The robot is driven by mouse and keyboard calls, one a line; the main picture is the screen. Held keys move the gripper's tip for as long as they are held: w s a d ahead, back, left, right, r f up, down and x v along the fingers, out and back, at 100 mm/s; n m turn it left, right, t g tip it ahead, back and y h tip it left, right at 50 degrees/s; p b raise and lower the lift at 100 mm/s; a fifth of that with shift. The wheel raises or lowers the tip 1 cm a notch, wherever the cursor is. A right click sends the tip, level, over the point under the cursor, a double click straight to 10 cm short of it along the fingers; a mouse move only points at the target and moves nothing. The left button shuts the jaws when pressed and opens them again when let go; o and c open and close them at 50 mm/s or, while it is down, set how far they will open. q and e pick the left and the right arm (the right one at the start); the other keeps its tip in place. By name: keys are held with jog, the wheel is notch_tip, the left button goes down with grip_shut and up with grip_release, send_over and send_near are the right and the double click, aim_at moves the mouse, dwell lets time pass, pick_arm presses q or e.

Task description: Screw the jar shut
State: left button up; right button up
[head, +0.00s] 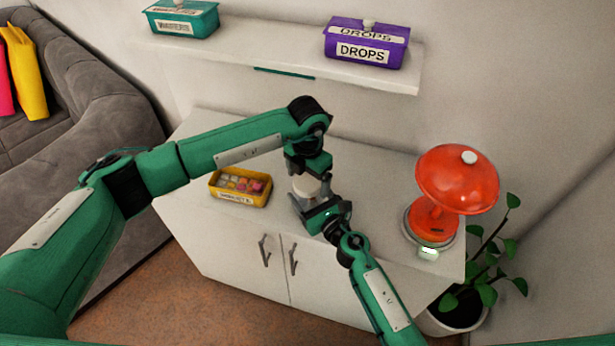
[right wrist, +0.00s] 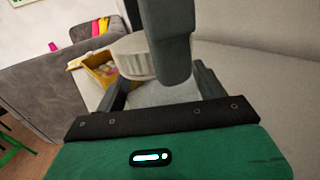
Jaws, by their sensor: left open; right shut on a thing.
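The jar (right wrist: 165,93) is a pale grey body held upright between the fingers of my right gripper (head: 306,203), above or on the white cabinet top; its base is hidden. A cream ribbed lid (head: 305,187) sits at the top of the jar and also shows in the right wrist view (right wrist: 133,54). I cannot tell how tightly it is seated. My left gripper (head: 308,172) comes down from above, open, with its fingers at the lid. One dark finger covers part of the lid in the right wrist view (right wrist: 170,55).
A yellow box of colourful pieces (head: 238,201) stands left on the cabinet top (head: 375,175). A red lamp-like object (head: 457,180) stands right, near a potted plant (head: 487,265). A shelf (head: 270,55) above carries a teal box (head: 183,19) and a purple DROPS box (head: 366,43).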

pick_arm(q)
notch_tip(320, 180, up, 8)
jog(key=shift+f, duration=0.25)
pick_arm(e)
jog(key=o, duration=2)
jog(key=shift+c, duration=0.2)
pick_arm(q)
notch_tip(320, 180, down, 2)
jog(key=shift+f+b, duration=0.2)
jog(key=shift+b, duration=0.95)
pick_arm(e)
jog(key=v, duration=1.2)
jog(key=shift+s+f, duration=0.25)
jog(key=shift+s, duration=0.05)
pick_arm(q)
jog(key=shift+f, duration=0.1)
pick_arm(e)
jog(key=shift+s+d+r, duration=0.15)
jog(key=shift+s+d, duration=0.25)
jog(key=shift+s, duration=0.15)
